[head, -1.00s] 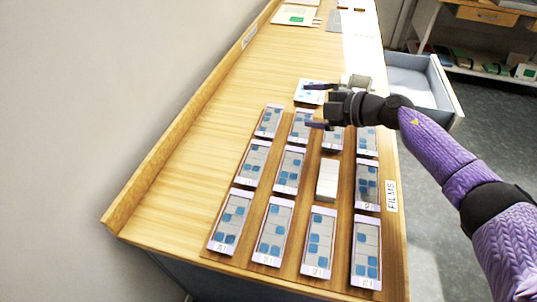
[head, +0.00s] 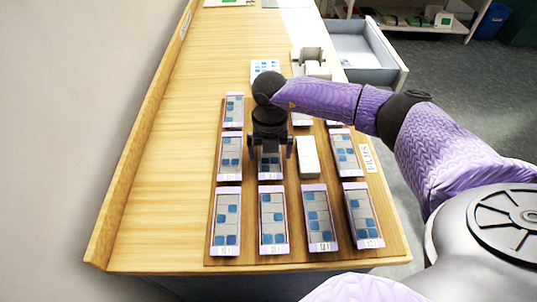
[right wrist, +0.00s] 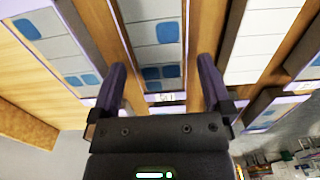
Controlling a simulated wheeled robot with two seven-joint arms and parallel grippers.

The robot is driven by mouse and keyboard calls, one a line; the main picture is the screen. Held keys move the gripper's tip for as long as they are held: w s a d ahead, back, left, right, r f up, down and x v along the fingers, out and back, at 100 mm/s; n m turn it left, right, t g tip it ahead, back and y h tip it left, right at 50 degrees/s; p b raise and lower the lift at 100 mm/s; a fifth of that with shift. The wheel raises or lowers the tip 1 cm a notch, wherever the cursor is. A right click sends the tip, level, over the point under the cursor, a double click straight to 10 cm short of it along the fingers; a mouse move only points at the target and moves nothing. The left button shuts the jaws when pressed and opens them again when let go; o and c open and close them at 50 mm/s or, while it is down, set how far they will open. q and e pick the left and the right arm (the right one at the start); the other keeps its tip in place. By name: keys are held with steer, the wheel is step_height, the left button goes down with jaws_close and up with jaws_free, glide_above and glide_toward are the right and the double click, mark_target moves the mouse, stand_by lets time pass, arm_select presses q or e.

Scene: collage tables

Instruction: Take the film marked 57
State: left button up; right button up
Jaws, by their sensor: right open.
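Several films, flat grey panels with blue squares and pale lilac edges, lie in rows on a wooden board (head: 246,200). Their end labels are too small or blurred to read, so I cannot tell which is marked 57. My right gripper (head: 270,156) is open and points down over a film in the second row from the front (head: 270,172), partly hiding it. In the right wrist view this film (right wrist: 158,42) shows between and beyond the open fingers (right wrist: 160,88), with its label end near them. I see no grip on it. My left gripper is not in view.
A plain white block (head: 307,158) lies right of that film. Front-row films, such as this one (head: 272,215), lie nearer. A card with blue squares (head: 265,68) lies behind the board. An open drawer (head: 365,55) juts out at the right. The table's left side is clear.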

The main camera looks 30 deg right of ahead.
steer(key=shift+r, duration=0.1)
steer(key=c, duration=1.1)
